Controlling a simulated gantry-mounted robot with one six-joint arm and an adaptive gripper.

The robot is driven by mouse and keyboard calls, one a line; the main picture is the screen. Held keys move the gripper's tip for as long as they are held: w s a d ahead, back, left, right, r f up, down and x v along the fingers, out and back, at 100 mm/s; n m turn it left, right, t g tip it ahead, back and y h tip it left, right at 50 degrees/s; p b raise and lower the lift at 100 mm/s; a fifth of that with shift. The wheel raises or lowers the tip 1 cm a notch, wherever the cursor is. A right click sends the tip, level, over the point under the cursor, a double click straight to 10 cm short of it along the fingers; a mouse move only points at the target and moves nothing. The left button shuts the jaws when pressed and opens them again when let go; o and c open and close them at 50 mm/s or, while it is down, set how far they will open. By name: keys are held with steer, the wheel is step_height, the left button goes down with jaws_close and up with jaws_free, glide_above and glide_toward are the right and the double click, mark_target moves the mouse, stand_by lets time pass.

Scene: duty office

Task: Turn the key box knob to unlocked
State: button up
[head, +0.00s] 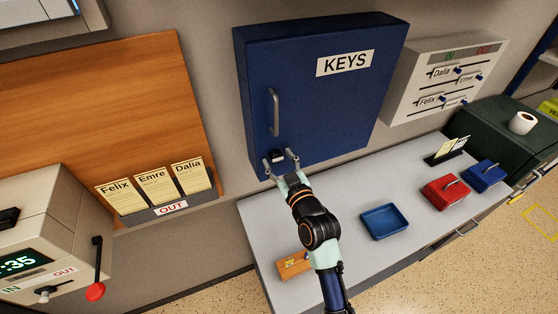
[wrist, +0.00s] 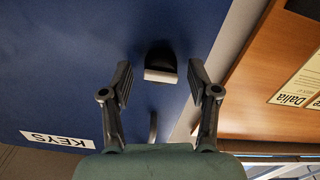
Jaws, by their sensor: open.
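The blue key box (head: 305,90) labelled KEYS hangs on the wall, with a grey bar handle (head: 274,112) on its door. Its small black knob (head: 277,155) sits below the handle, near the bottom left of the door. In the wrist view the knob (wrist: 160,60) is dark with a pale flat end. My gripper (head: 280,161) is open at the knob; in the wrist view its two fingertips (wrist: 161,76) stand on either side of it, with gaps visible. I cannot read any lock marking or tell which position the knob is in.
A grey counter (head: 345,205) runs below the box, with a blue tray (head: 385,222), a wooden block (head: 292,265), and red (head: 445,190) and blue (head: 483,177) boxes. An IN/OUT board (head: 443,78) hangs right; a card rack (head: 165,207) hangs left.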

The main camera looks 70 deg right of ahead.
steer(key=c, duration=1.2)
steer(key=shift+o, duration=0.2)
steer(key=shift+m, duration=0.3)
steer(key=m+p, duration=0.2)
steer(key=m, duration=0.1)
steer(key=shift+r+m, duration=0.1)
steer(key=shift+m, duration=0.2)
steer(key=m+p, duration=0.2)
steer(key=m, duration=0.2)
steer(key=shift+m, duration=0.3)
steer(key=m+p, duration=0.3)
steer(key=m, duration=0.1)
steer(key=shift+m, duration=0.3)
steer(key=shift+m+p, duration=1)
steer(key=shift+m, duration=1.3)
